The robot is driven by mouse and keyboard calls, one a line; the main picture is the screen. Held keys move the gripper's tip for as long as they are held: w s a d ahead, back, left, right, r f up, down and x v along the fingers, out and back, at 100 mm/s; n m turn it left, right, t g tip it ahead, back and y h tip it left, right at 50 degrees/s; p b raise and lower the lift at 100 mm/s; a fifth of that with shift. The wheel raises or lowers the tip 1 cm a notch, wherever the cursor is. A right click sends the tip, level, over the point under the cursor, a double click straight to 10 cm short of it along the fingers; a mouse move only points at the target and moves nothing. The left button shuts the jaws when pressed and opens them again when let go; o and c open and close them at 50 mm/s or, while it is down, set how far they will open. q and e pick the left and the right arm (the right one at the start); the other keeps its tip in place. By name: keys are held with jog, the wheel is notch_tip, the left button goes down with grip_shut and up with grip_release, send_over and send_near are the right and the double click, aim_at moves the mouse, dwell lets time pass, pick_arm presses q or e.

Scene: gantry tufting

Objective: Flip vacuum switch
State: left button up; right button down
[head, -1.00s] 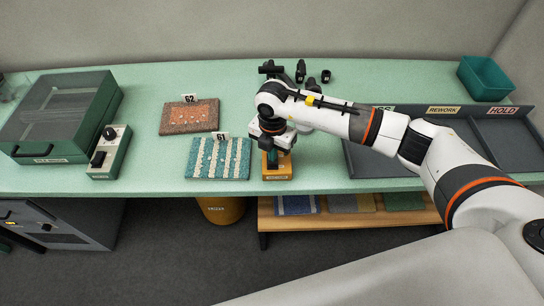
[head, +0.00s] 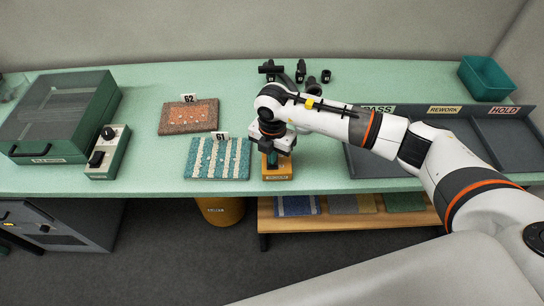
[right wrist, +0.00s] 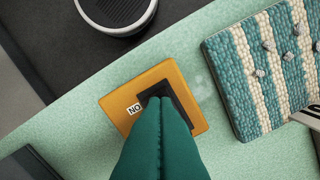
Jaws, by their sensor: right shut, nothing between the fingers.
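The vacuum switch is an orange box (head: 278,174) at the front edge of the green bench in the head view. In the right wrist view the box (right wrist: 122,105) has a dark rocker (right wrist: 178,92) on top and a white label reading ON upside down beside it. My right gripper (right wrist: 158,104) is shut and empty. Its green fingertips point down over the rocker and hide much of it; I cannot tell whether they touch it. In the head view my right gripper (head: 272,158) is above the box. My left gripper is not in view.
A striped teal sample (head: 232,176) marked 61 lies just left of the switch, with a brown sample (head: 189,128) marked 62 behind it. Small dark objects (head: 300,71) stand behind the arm. A sorting tray (head: 466,150) is at right, under my arm.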

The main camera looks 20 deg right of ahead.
jog(key=shift+s, duration=0.1)
jog(key=shift+r+p, duration=2.4)
jog(key=shift+r, duration=1)
